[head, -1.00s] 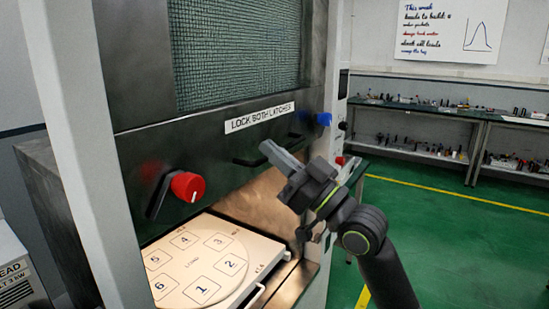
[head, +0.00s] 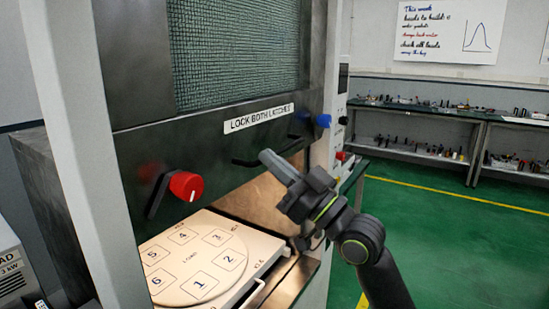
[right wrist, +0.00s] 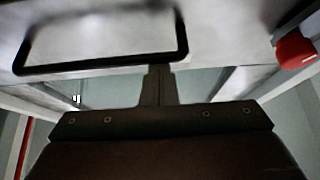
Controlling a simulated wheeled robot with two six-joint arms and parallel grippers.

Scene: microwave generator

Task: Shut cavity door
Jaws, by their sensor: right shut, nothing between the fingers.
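The cavity door (head: 150,85) is a dark panel with a mesh window and a label about locking both latches. It is raised, and the cavity below is open. Its black bar handle (head: 243,162) is low on the door, partly behind my right gripper. My right gripper (head: 268,158) is shut and empty, its tips close to the handle. In the right wrist view the shut fingers (right wrist: 159,85) end by the lower bar of the handle (right wrist: 90,68); I cannot tell whether they touch. A red knob (head: 187,186) and a blue knob (head: 322,120) flank the handle. My left gripper is out of view.
A pale tray with numbered squares (head: 255,240) lies in the cavity below the door. A light frame post (head: 70,150) stands at the left. Workbenches (head: 420,115) line the back wall. The green floor (head: 450,230) at the right is clear.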

